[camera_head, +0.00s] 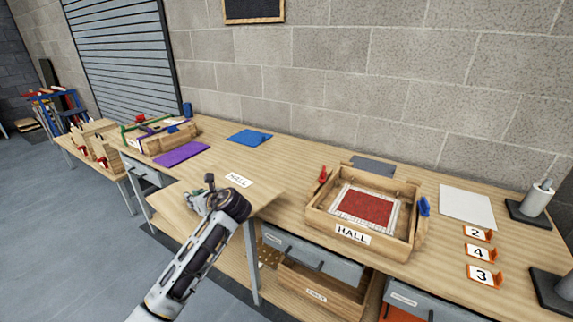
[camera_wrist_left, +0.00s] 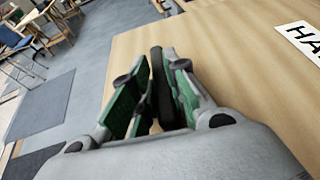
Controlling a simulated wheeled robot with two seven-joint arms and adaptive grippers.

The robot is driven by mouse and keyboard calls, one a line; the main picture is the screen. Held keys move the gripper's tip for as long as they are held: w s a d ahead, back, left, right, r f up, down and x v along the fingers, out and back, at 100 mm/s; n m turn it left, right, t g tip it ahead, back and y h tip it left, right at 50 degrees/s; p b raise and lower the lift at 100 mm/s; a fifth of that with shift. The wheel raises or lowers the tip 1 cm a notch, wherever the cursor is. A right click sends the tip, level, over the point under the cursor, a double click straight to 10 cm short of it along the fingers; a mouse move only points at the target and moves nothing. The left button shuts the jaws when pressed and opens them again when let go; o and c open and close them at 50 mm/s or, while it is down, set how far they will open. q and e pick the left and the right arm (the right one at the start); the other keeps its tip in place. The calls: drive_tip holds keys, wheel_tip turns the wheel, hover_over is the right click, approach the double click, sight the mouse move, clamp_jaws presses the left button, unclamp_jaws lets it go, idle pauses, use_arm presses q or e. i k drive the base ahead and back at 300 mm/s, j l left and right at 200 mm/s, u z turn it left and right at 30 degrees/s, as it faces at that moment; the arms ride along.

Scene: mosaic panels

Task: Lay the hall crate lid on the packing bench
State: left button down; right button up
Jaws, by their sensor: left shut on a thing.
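The hall crate lid (camera_head: 262,192) is a flat light wood board with a white HALL label. It is at the middle-left of the head view, over the near edge of the packing bench (camera_head: 285,150). I cannot tell whether it touches the bench top. My left gripper (camera_head: 208,196) is shut on the lid's near edge. In the left wrist view, the green-padded fingers (camera_wrist_left: 155,95) meet the board (camera_wrist_left: 225,60), with part of its label at the right. The HALL crate (camera_head: 395,243), open on top with a red mosaic panel inside, stands on the bench to the right. My right gripper is out of view.
A purple sheet (camera_head: 181,153) and a blue piece (camera_head: 249,137) lie behind the lid. A wooden crate (camera_head: 160,142) stands at the left. A white sheet (camera_head: 467,205), numbered tags (camera_head: 478,252) and a roll on a stand (camera_head: 536,200) occupy the right.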

sight(266, 178)
drive_tip(key=i+l, duration=0.9)
drive_tip(key=i, duration=0.1)
